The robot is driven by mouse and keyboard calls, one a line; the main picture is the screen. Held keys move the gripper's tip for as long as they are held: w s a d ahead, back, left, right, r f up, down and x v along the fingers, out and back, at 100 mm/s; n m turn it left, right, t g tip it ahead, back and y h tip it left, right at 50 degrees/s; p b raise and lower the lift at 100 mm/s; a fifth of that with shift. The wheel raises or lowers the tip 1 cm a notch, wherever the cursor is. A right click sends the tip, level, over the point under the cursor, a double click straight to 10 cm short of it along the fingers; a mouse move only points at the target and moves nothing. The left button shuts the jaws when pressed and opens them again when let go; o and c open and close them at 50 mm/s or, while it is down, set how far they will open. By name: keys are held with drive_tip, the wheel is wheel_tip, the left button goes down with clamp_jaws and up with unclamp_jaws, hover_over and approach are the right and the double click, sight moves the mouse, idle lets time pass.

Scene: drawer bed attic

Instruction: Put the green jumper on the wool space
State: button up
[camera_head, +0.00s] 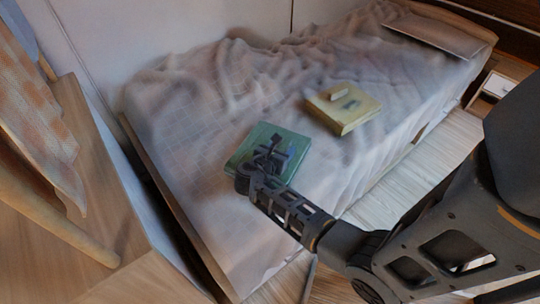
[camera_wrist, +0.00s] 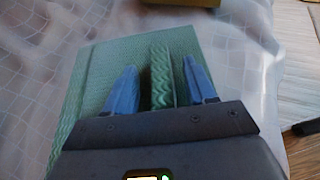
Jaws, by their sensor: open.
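The green jumper (camera_head: 285,143) is a flat, folded square on the bed, with a raised knitted ridge (camera_wrist: 161,75) across its middle. My gripper (camera_head: 270,160) is over it in the head view. In the wrist view my gripper (camera_wrist: 164,85) is open, with one blue finger on each side of the ridge. Gaps show between the fingers and the ridge. The palm hides the jumper's near part. I cannot make out which place is the wool space.
A yellow folded item (camera_head: 343,107) with a raised ridge lies on the bed, farther back and right. The rumpled bed cover (camera_head: 200,100) surrounds both. Wooden furniture (camera_head: 75,240) stands at the left, and a small white cabinet (camera_head: 497,86) at the far right.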

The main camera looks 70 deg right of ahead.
clamp_jaws()
idle(0.4)
idle(0.4)
